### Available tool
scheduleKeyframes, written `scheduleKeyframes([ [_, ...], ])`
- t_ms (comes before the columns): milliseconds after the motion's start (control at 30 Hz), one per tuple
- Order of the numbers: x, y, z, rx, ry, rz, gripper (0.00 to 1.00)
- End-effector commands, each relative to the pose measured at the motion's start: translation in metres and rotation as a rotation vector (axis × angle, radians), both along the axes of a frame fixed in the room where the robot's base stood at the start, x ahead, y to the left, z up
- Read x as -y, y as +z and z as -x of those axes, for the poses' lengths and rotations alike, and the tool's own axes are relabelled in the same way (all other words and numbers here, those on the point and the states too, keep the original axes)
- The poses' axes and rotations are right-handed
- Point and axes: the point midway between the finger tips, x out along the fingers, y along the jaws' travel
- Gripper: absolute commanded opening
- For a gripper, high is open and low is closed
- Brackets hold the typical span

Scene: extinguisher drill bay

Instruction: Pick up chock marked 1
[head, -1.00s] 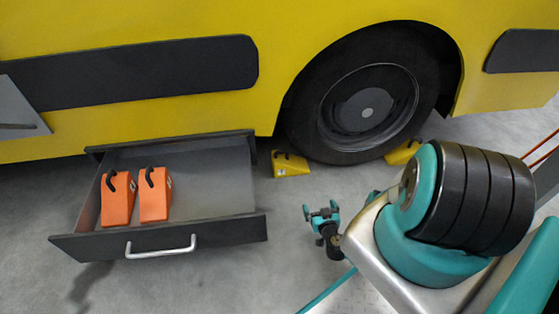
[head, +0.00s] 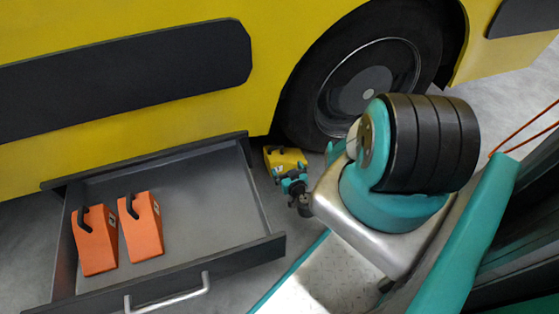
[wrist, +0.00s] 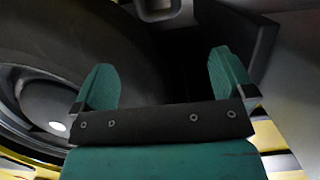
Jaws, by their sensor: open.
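Two orange chocks lie in the open drawer in the head view, a left one (head: 97,243) and a right one (head: 144,228), each with a dark handle. A yellow chock (head: 290,157) with a dark handle sits on the floor between the drawer and the wheel. Their labels are too small to read, so I cannot tell which is marked 1. My gripper (head: 287,177) is at the near side of the yellow chock and partly covers it; contact is unclear. In the wrist view my gripper (wrist: 162,82) is open, with nothing seen between its fingers.
The grey drawer (head: 205,205) juts from the yellow vehicle (head: 130,115), its side wall close to the left of my gripper. The large black wheel (head: 312,105) stands just behind and right. Grey floor shows beyond the wheel on the right.

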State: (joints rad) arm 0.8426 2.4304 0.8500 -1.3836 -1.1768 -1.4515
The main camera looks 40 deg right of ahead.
Motion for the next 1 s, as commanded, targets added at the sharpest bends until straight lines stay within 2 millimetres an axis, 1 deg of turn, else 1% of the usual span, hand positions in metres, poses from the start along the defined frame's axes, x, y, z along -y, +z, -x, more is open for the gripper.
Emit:
scheduleKeyframes([
  [33,0.004,-0.010,-0.012,0.002,0.005,0.002,1.00],
  [200,0.018,-0.017,-0.039,0.002,0.003,0.001,1.00],
  [400,0.031,-0.021,-0.064,0.001,0.000,0.002,1.00],
  [500,0.036,-0.021,-0.070,0.001,-0.002,0.001,1.00],
  [667,0.038,-0.019,-0.074,0.000,-0.003,0.000,1.00],
  [767,0.040,-0.023,-0.079,0.001,-0.002,0.000,1.00],
  [1000,0.052,-0.033,-0.100,0.002,-0.002,0.001,1.00],
])
